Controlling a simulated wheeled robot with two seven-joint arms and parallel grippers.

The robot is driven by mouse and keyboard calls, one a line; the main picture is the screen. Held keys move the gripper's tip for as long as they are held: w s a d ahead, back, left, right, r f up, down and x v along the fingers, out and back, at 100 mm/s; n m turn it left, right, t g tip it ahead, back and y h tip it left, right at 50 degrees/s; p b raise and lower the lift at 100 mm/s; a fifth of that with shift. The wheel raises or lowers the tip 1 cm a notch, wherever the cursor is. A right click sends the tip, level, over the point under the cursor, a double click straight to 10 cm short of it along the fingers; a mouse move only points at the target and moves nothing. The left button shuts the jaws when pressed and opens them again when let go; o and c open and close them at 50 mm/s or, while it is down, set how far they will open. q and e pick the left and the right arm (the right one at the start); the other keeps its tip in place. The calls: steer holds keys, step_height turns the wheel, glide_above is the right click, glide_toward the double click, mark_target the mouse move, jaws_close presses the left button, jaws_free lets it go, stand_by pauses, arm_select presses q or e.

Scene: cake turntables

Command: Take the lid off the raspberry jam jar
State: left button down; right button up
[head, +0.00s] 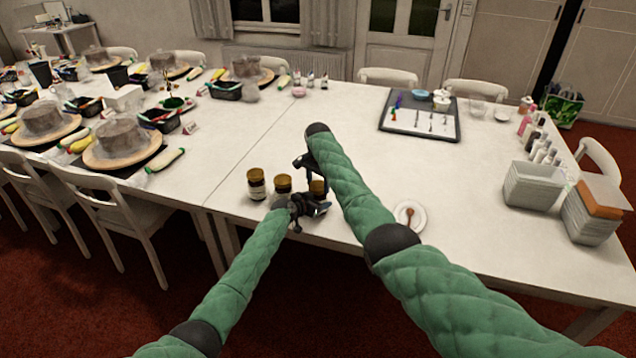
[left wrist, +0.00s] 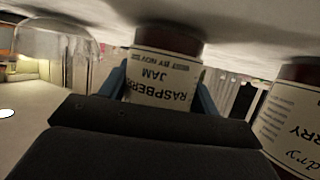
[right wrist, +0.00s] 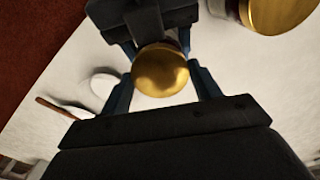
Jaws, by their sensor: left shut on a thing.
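The raspberry jam jar (left wrist: 165,75) stands between my left gripper's fingers, its label showing upside down in the left wrist view. In the head view the jar (head: 318,187) is the rightmost of three, partly hidden by my grippers. My left gripper (head: 316,205) is shut on its body from the near side. Its gold lid (right wrist: 160,70) shows from above in the right wrist view. My right gripper (right wrist: 162,88) is open, with a finger on either side of the lid and small gaps visible. In the head view my right gripper (head: 308,165) is above the jar.
Two other gold-lidded jars, a left one (head: 256,184) and a middle one (head: 283,183), stand close by on the left. A saucer (head: 420,222) with a wooden spoon (head: 409,214) lies to the right. The table (head: 330,110) behind is clear up to a dark-edged tray (head: 385,130).

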steer(key=c, duration=0.5)
steer(key=n, duration=0.5)
steer(key=shift+c, duration=0.2)
steer(key=n, duration=0.5)
steer(key=o, duration=1.1)
steer(key=shift+r, duration=0.1)
